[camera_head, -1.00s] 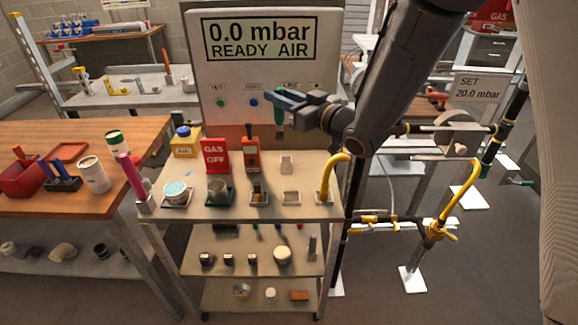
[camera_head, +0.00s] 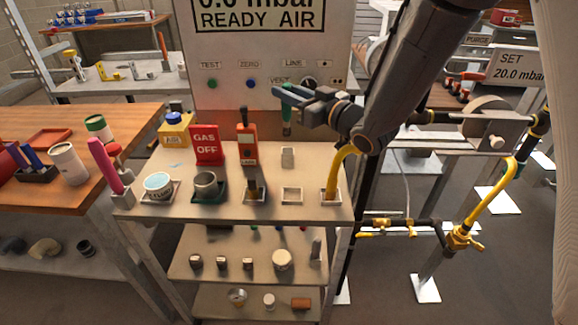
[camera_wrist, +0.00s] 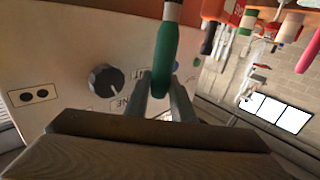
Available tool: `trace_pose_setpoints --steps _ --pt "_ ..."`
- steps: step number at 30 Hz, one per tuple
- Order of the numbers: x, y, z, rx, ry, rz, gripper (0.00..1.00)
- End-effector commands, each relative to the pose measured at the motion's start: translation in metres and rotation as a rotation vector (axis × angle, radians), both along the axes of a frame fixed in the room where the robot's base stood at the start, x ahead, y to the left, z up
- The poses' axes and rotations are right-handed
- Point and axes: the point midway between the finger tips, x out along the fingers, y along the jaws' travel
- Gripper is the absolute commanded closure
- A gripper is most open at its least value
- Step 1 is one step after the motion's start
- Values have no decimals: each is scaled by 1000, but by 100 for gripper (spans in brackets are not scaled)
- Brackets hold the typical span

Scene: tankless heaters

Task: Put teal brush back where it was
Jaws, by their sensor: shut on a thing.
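The teal brush (camera_head: 287,119) hangs upright from my gripper (camera_head: 292,95), which is shut on it above the back of the cart top. In the wrist view the brush's green part (camera_wrist: 164,58) shows between the fingers of my gripper (camera_wrist: 162,98). Below the brush is a small pale holder (camera_head: 287,157) with nothing visible in it; the brush is clear of it. A square frame (camera_head: 292,196) nearer the front edge is empty.
A panel with knobs (camera_head: 309,84) stands behind.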

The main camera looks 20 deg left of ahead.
Motion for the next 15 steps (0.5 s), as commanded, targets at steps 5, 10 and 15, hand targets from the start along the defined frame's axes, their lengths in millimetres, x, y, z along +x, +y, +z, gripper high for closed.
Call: trace_pose_setpoints --steps 5,10,15 --pt "0 0 -21 -1 4 0 100" --pt "0 0 -47 -1 3 0 100" --pt "1 0 -59 1 1 0 100"
